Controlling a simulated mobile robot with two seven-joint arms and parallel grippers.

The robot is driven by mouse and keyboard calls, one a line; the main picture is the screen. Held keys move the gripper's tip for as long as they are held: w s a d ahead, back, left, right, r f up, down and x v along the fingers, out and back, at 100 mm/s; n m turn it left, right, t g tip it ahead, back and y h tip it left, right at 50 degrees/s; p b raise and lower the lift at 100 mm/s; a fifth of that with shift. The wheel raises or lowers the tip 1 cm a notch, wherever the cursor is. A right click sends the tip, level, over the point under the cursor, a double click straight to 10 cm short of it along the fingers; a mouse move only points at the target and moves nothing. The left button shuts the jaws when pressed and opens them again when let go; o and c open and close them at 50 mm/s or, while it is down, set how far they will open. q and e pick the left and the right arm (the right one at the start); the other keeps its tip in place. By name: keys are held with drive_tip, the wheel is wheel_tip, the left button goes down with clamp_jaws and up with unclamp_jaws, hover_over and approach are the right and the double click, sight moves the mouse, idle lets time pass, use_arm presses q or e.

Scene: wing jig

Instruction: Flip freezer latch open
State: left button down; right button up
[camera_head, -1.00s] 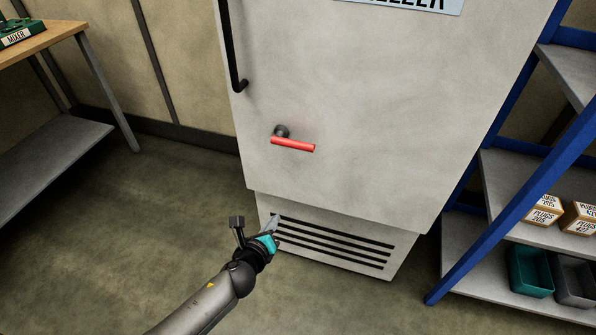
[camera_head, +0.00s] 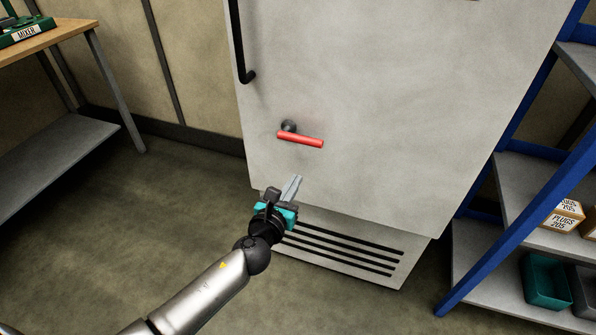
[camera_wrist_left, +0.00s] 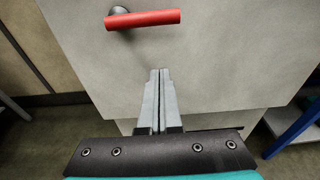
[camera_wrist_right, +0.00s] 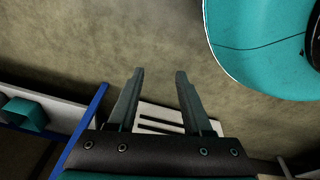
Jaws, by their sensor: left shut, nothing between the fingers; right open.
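The freezer (camera_head: 390,110) is a large pale grey cabinet. Its latch is a red bar (camera_head: 300,139) on a dark round pivot (camera_head: 289,126), lying nearly level on the lower left of the door. My left gripper (camera_head: 297,180) is shut and empty, below the latch and apart from it, with its fingertips pointing up at the door. In the left wrist view the red bar (camera_wrist_left: 142,19) is at the top, above the closed fingertips (camera_wrist_left: 160,73). My right gripper (camera_wrist_right: 157,75) is open and empty in its own wrist view; it is not in the head view.
A black vertical handle (camera_head: 238,45) is on the door's left side. A vent grille (camera_head: 340,250) is below the door. A blue-framed shelf (camera_head: 515,220) with boxes and bins stands at right, a workbench (camera_head: 60,40) at left. Bare floor lies between bench and freezer.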

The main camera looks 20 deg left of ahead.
use_arm(q)
drive_tip(key=w+b, duration=0.1)
drive_tip(key=w, duration=0.2)
drive_tip(key=w+f+b, duration=0.1)
drive_tip(key=w, duration=0.2)
drive_tip(key=w+b, duration=0.1)
drive_tip(key=w, duration=0.2)
drive_tip(key=shift+d+f, duration=0.15)
drive_tip(key=shift+d, duration=0.05)
use_arm(e)
drive_tip(key=w+a+r, duration=0.3)
drive_tip(key=r, duration=0.2)
use_arm(q)
drive_tip(key=shift+s+r+p, duration=0.15)
drive_tip(key=shift+r+p, duration=0.45)
drive_tip(key=shift+r, duration=0.05)
drive_tip(key=shift+s+r+p, duration=0.15)
drive_tip(key=shift+r+p, duration=0.25)
drive_tip(key=shift+r, duration=0.25)
drive_tip(key=shift+s+r+p, duration=0.15)
drive_tip(key=shift+r+p, duration=0.25)
drive_tip(key=shift+r, duration=0.2)
use_arm(e)
drive_tip(key=shift+s+d+f, duration=0.4)
drive_tip(key=shift+f, duration=0.35)
drive_tip(key=shift+s+d+f, duration=0.35)
drive_tip(key=shift+d+f, duration=0.1)
drive_tip(key=shift+f, duration=0.25)
drive_tip(key=shift+s+d+f, duration=0.4)
drive_tip(key=shift+f, duration=0.35)
